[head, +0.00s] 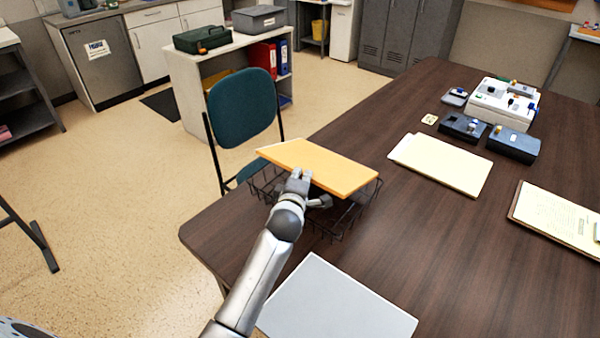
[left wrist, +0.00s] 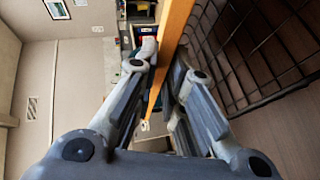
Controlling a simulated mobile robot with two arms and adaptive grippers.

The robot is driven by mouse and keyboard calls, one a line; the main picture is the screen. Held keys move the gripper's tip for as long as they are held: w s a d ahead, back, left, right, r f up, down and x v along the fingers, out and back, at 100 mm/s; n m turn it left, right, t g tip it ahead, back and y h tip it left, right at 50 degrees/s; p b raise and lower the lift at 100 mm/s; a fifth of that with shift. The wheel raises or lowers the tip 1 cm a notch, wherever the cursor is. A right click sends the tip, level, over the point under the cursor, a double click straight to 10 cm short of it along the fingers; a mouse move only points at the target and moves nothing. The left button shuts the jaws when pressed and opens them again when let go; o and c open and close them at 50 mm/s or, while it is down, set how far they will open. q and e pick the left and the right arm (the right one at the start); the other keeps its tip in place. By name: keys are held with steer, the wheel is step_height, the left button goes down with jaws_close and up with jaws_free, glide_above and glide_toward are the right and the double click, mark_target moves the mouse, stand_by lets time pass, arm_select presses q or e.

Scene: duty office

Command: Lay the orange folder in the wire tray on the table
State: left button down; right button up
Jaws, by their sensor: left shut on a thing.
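The orange folder (head: 318,165) lies roughly flat above the black wire tray (head: 338,218) on the dark table. My left gripper (head: 300,184) is shut on the folder's near edge. In the left wrist view the folder (left wrist: 172,40) shows edge-on between the two fingers (left wrist: 165,75), with the tray's wire mesh (left wrist: 255,50) to its right. The folder covers most of the tray, and I cannot tell whether it touches the wires. My right gripper is not in view.
A grey sheet or folder (head: 335,303) lies on the table (head: 400,240) in front of the tray. Cream folders (head: 441,164) and a notepad (head: 560,217) lie to the right. A white device (head: 503,104) with dark boxes stands behind them. A teal chair (head: 243,108) stands beyond the tray.

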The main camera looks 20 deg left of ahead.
arm_select(q)
steer(key=shift+w+r+g+p, duration=0.2)
steer(key=shift+g+p, duration=0.1)
steer(key=shift+p, duration=0.25)
steer(key=shift+d+f+b, duration=0.1)
steer(key=shift+f+b, duration=2.15)
steer(key=shift+f, duration=0.35)
steer(key=c, duration=1.4)
jaws_free()
steer(key=shift+c, duration=0.2)
steer(key=s+a+p, duration=0.2)
steer(key=s+p, duration=0.1)
steer(key=s, duration=0.2)
steer(key=shift+s, duration=0.4)
